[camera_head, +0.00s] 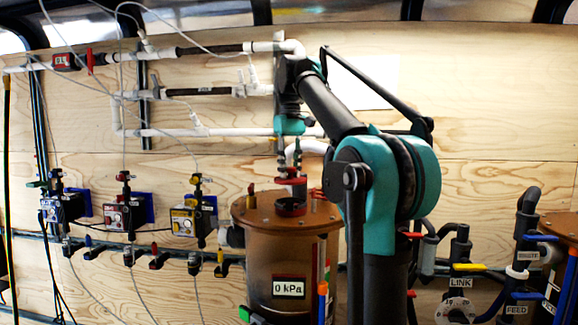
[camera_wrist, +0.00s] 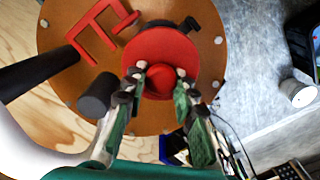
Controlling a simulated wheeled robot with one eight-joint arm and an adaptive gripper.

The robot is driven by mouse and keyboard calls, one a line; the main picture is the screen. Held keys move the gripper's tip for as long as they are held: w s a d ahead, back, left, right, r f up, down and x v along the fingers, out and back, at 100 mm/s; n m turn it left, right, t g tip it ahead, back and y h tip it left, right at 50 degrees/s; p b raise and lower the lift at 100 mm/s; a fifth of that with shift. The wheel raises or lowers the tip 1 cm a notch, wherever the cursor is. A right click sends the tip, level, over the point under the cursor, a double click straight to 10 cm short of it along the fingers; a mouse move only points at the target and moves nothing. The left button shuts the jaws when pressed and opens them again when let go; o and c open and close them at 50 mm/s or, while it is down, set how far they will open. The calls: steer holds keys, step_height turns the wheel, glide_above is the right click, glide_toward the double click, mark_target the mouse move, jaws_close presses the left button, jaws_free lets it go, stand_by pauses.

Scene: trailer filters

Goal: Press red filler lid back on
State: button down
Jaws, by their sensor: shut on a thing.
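The red filler lid (camera_head: 291,181) is in my gripper (camera_head: 289,168) above the brown top of the filter tank (camera_head: 262,207). In the wrist view the lid (camera_wrist: 159,50) is a round red disc, and my gripper (camera_wrist: 165,80) has its fingers on both sides of its round knob. The dark filler neck with a red rim (camera_head: 291,207) stands on the tank top just below the lid. In the head view the lid looks slightly above the neck; the wrist view hides the opening under the lid.
A red bracket-shaped handle (camera_wrist: 103,32) and a dark post (camera_wrist: 98,95) stand on the tank top close to the lid. White pipes (camera_head: 190,132) run along the wooden wall behind. Small valves and pumps (camera_head: 125,215) are at the left.

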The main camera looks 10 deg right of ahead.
mark_target(290, 179)
steer(key=shift+f, duration=2.65)
steer(key=shift+s, duration=0.15)
steer(key=shift+f, duration=0.15)
stand_by(0.4)
steer(key=c, duration=1.1)
jaws_free()
steer(key=shift+c, duration=0.2)
steer(key=shift+o, duration=0.6)
steer(key=o, duration=0.4)
